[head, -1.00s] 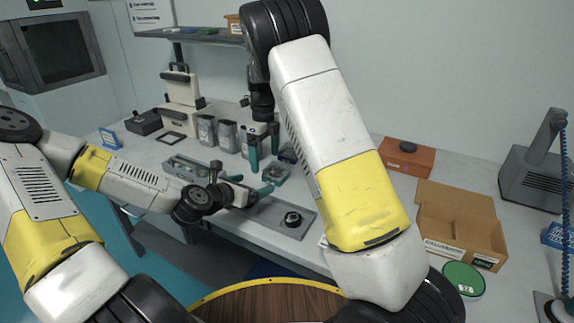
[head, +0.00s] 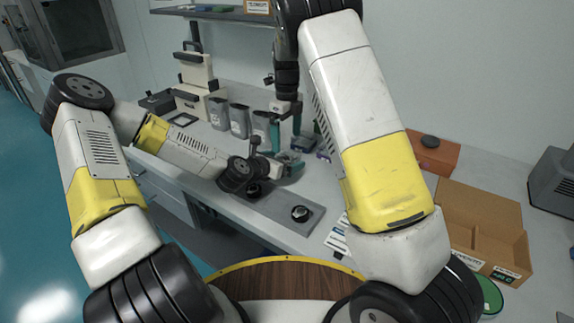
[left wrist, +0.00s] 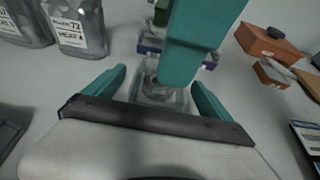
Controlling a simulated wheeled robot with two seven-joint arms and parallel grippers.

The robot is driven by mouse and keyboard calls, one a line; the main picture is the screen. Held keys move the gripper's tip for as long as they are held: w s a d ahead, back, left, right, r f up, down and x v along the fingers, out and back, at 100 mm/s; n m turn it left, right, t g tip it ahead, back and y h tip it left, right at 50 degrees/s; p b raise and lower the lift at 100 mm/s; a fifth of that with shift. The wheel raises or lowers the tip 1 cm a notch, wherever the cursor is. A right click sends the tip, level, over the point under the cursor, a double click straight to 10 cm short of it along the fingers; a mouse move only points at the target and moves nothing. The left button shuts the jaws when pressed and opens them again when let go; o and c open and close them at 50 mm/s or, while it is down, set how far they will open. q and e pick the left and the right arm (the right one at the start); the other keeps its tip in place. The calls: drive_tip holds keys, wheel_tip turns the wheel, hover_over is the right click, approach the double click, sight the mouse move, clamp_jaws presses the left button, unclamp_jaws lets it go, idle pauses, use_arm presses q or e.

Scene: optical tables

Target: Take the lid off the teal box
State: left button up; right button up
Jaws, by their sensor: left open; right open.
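A small see-through box (left wrist: 160,92) with a pale teal tint stands on the table, between the fingers of my left gripper (left wrist: 157,88) in the left wrist view. That gripper is open; contact with the box cannot be told. In the head view the box (head: 291,159) is small and partly hidden by my left gripper (head: 280,160). My right gripper (head: 286,130) points down, open, just behind and above the box. One of its teal fingers crosses the left wrist view and hides part of the box top, so the lid is not clear.
Grey pouches (head: 239,120) stand to the left of the box. A grey plate (head: 270,208) with black round parts lies in front. An orange box (head: 432,153) and an open cardboard box (head: 480,225) are at the right. Small purple items (left wrist: 150,45) stand close behind the box.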

sight(284, 156)
use_arm(q)
drive_tip(key=shift+w+d+f, duration=0.15)
drive_tip(key=shift+w+d, duration=0.05)
clamp_jaws()
use_arm(e)
drive_tip(key=f, duration=0.8)
drive_tip(key=shift+w+a+f, duration=0.1)
drive_tip(key=shift+w+a, duration=0.15)
drive_tip(key=shift+a, duration=0.15)
idle(0.4)
drive_tip(key=c, duration=1.6)
use_arm(q)
drive_tip(key=shift+a+f, duration=0.15)
drive_tip(key=shift+f, duration=0.05)
use_arm(e)
drive_tip(key=shift+a+r, duration=0.15)
drive_tip(key=shift+r, duration=1.1)
drive_tip(key=shift+c, duration=0.2)
